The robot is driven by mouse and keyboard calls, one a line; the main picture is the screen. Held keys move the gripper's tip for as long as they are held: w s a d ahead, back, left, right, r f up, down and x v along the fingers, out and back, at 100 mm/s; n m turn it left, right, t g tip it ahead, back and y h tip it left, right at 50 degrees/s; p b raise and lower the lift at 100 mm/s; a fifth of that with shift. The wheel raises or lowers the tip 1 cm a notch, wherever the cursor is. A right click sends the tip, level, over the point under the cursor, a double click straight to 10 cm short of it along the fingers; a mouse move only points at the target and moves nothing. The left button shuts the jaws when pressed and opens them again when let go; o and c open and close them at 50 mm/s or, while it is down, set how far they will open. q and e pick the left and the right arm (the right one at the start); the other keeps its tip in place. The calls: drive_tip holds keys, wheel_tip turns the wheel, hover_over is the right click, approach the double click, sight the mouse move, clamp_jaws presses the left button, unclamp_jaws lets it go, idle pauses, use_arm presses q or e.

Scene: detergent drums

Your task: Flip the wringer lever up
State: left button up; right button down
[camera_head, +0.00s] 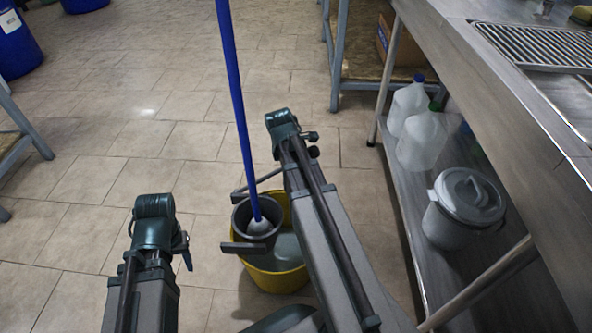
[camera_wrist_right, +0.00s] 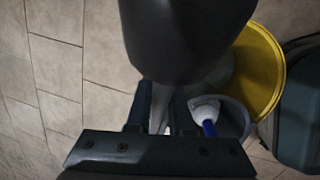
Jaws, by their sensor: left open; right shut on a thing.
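A yellow bucket (camera_head: 289,281) stands on the floor with a dark grey wringer (camera_head: 243,215) in its top. A bar that looks like the wringer lever (camera_head: 256,183) slants up to the right and passes behind my right arm. In the right wrist view my right gripper (camera_wrist_right: 160,95) is shut on the lever, mostly hidden by the fingers and a dark rounded shape. The wringer (camera_wrist_right: 233,118) and bucket (camera_wrist_right: 262,70) lie right of the fingers there. My left gripper (camera_head: 187,260) is open, left of the bucket and apart from it.
A mop with a blue handle (camera_head: 237,95) stands in the wringer, leaning slightly left. A metal counter (camera_head: 500,90) runs along the right; its lower shelf holds plastic jugs (camera_head: 421,140) and a lidded grey pail (camera_head: 463,208). Blue drums (camera_head: 18,45) stand far left.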

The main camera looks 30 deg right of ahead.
drive_tip(key=shift+w+a+r+g+h+p, duration=0.15)
drive_tip(key=shift+w+a+r+h+p, duration=0.15)
drive_tip(key=shift+r, duration=0.25)
drive_tip(key=shift+w+a+r+g+h+p, duration=0.1)
drive_tip(key=shift+w+a+r+g+h, duration=0.1)
drive_tip(key=shift+a+r, duration=0.25)
use_arm(q)
drive_tip(key=shift+r, duration=0.85)
use_arm(e)
drive_tip(key=shift+s+d, duration=0.1)
drive_tip(key=c, duration=0.8)
unclamp_jaws()
use_arm(q)
drive_tip(key=shift+r, duration=0.1)
use_arm(e)
drive_tip(key=shift+r, duration=0.15)
drive_tip(key=p+v, duration=0.7)
drive_tip(key=shift+r, duration=0.2)
use_arm(q)
wheel_tip(320, 180, up, 7)
use_arm(e)
drive_tip(key=shift+s+f, duration=0.1)
drive_tip(key=shift+f, duration=0.05)
